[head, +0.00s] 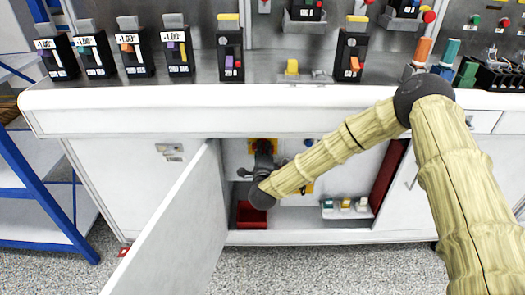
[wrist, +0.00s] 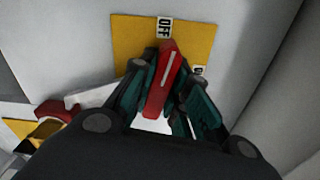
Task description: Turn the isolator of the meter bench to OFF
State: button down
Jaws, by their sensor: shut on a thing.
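The isolator is a red handle (wrist: 164,78) with a white line, on a yellow plate (wrist: 132,42) on the back wall inside the bench's open cabinet. In the wrist view an OFF label (wrist: 164,27) is above the handle, and a second label (wrist: 199,71), partly hidden, is to its right. The handle's upper end points up, close to the OFF label and just right of it. My gripper (wrist: 163,92) is shut on the handle, with one finger on each side. In the head view my gripper (head: 264,150) reaches into the cabinet and hides most of the handle.
The cabinet door (head: 180,238) stands open at the left of my arm. A red bin (head: 251,215) and several small blocks (head: 345,206) are low in the cabinet. The worktop (head: 200,97) overhangs above; breakers (head: 229,55) stand on it. A blue rack (head: 45,200) is at the left.

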jog(key=shift+n, duration=0.3)
jog(key=shift+r+n+p, duration=0.1)
jog(key=shift+n+p, duration=0.3)
jog(key=shift+n, duration=0.1)
jog(key=c, duration=1.3)
grip_release()
